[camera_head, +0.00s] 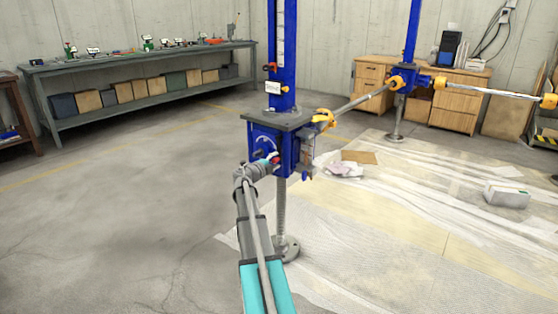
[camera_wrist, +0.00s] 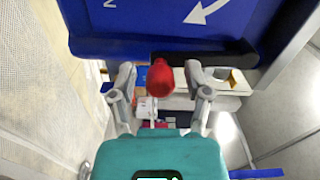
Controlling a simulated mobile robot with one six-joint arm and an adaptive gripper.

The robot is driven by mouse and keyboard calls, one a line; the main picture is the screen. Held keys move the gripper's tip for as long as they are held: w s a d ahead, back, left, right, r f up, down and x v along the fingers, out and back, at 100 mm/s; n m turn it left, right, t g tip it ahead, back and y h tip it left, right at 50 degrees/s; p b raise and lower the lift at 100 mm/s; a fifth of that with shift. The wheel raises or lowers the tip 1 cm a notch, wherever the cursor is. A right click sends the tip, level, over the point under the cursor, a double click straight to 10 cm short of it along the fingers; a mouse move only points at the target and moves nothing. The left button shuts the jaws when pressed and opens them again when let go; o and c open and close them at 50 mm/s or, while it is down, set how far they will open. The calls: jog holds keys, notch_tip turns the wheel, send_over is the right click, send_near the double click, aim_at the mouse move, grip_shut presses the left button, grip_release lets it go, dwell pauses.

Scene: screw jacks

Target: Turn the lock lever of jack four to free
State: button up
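The near jack (camera_head: 284,60) has a blue column and a blue housing (camera_head: 265,139); its small label is too small to read. My arm reaches up to the housing, and my gripper (camera_head: 270,161) is at its front lower part. In the wrist view a red lever knob (camera_wrist: 160,78) stands between the two fingers of my gripper (camera_wrist: 162,94). The fingers are spread, with a visible gap on each side of the knob. Above it is a blue plate (camera_wrist: 165,28) with a white curved arrow and a "2".
A second blue jack (camera_head: 404,78) stands behind on the right, with yellow-jointed rods. Plastic sheeting (camera_head: 400,220) covers the right floor, with a grey box (camera_head: 507,195) on it. A long workbench (camera_head: 140,68) is at the back left. The left floor is clear.

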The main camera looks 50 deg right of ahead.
dwell(0.3)
jog(key=a, duration=1.2)
